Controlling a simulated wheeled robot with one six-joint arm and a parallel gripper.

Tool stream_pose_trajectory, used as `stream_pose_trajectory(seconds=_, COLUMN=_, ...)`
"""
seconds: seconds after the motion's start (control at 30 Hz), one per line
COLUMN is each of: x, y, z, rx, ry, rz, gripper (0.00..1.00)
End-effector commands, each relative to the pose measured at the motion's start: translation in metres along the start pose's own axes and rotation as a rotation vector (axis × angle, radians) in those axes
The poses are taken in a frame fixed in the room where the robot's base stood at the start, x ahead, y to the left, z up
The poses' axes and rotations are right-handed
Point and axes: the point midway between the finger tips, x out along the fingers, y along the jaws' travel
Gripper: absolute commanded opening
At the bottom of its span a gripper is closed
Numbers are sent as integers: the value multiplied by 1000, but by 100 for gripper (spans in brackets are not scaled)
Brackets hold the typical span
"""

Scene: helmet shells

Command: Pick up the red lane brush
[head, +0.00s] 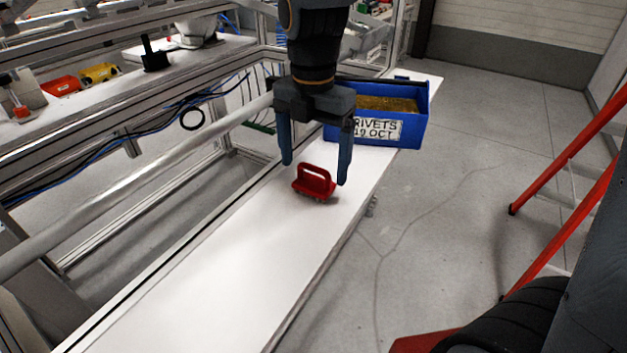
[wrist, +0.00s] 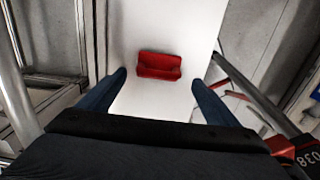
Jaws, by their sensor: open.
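The red lane brush (head: 314,183) stands on the white shelf (head: 215,270), with its loop handle upward. In the wrist view the brush (wrist: 159,66) lies beyond the fingertips, roughly midway between them. My gripper (head: 315,174) is open and points down, with its two blue fingers apart. In the head view the fingers appear above and on either side of the brush. In the wrist view the open gripper (wrist: 159,78) shows nothing held between its fingers. I cannot tell the exact height of the fingertips over the shelf.
A blue bin (head: 415,132) labelled RIVETS stands on the shelf behind my gripper. A grey rail (head: 130,190) and metal frame run along the left. The near part of the shelf is bare. A red ladder-like frame (head: 570,165) stands at the right.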

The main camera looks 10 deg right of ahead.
Motion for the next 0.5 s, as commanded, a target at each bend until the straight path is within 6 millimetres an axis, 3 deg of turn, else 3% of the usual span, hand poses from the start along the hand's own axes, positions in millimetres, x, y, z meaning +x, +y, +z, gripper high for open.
stream_pose_trajectory(seconds=0.3, x=38, y=3, z=8, rx=2, ry=2, rz=-3, gripper=84)
stream_pose_trajectory(seconds=0.5, x=49, y=4, z=8, rx=2, ry=0, rz=0, gripper=84)
